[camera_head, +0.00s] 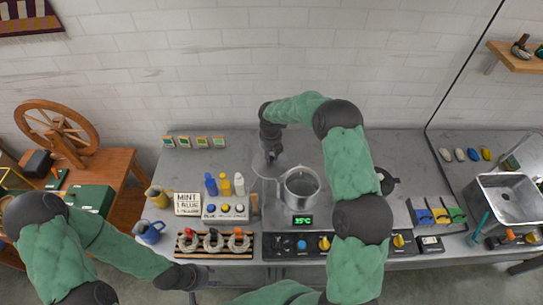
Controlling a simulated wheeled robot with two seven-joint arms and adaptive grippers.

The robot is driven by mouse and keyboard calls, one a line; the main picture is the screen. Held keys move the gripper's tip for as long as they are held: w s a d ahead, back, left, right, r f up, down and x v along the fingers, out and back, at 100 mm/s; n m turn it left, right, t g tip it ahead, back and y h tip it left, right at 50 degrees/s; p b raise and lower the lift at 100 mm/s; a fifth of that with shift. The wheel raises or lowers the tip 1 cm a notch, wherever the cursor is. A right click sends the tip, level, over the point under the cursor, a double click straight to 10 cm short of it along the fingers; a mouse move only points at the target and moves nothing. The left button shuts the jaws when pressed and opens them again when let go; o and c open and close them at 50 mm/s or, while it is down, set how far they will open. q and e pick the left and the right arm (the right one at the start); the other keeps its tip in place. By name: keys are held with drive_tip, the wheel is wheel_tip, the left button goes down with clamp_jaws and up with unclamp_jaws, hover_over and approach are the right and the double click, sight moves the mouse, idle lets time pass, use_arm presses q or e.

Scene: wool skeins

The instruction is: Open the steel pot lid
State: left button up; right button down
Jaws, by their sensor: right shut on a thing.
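The steel pot (301,187) stands open on the stove at the middle of the counter, its inside showing from above. My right gripper (272,158) is shut on the lid (260,170), behind and to the left of the pot. The lid looks like a clear disc with a thin rim, and it is off the pot's mouth. My gripper hides part of it, and I cannot tell whether it touches the counter. My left gripper (203,277) is low at the counter's front edge, below the rack of skeins, apart from the pot. Its fingers are too small to read.
A wooden rack (216,254) with several skeins lies front left. Dye bottles (225,186), a sign (187,204) and a blue mug (150,233) stand left of the pot. A dark pan (385,183) is behind my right arm. A sink (507,197) is far right.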

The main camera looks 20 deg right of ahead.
sight(271, 158)
drive_tip(key=c, duration=1)
unclamp_jaws()
wheel_tip(271, 158, up, 12)
